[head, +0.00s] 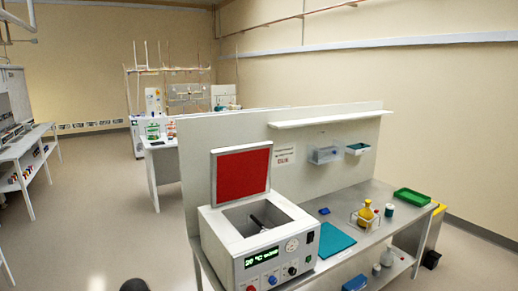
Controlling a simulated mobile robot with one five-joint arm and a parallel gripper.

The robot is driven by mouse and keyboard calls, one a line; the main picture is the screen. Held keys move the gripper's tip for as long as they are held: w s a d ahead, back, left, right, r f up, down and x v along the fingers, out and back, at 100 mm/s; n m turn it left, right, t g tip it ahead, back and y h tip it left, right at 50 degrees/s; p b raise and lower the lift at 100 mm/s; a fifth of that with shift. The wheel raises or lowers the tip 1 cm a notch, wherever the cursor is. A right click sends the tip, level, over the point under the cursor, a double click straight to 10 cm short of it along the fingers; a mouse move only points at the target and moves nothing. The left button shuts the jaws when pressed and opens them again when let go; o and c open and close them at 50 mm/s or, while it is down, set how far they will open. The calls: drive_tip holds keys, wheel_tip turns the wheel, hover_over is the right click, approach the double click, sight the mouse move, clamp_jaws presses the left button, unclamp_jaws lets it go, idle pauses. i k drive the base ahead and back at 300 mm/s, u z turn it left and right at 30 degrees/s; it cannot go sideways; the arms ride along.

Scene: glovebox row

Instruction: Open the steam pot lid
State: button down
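The steam pot (225,235) is a white box at the left end of the metal bench, with a green display, knobs and a round gauge on its front. Its lid (241,175) stands upright at the back edge, with its red inner face toward me. The chamber is open from above, and a small dark object (257,222) shows inside it. My gripper is not in view. A dark rounded shape shows at the bottom edge, left of the pot; I cannot tell what it is.
The bench (370,239) carries a teal mat (336,240), a rack with a yellow bottle (366,211) and a green tray (412,197). A panel with a shelf (330,118) stands behind. Another table (160,160) is farther back. The floor (90,225) at left is clear.

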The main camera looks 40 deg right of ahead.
sight(238, 173)
drive_tip(key=z, duration=0.4)
drive_tip(key=i, duration=1.2)
drive_tip(key=u, duration=0.05)
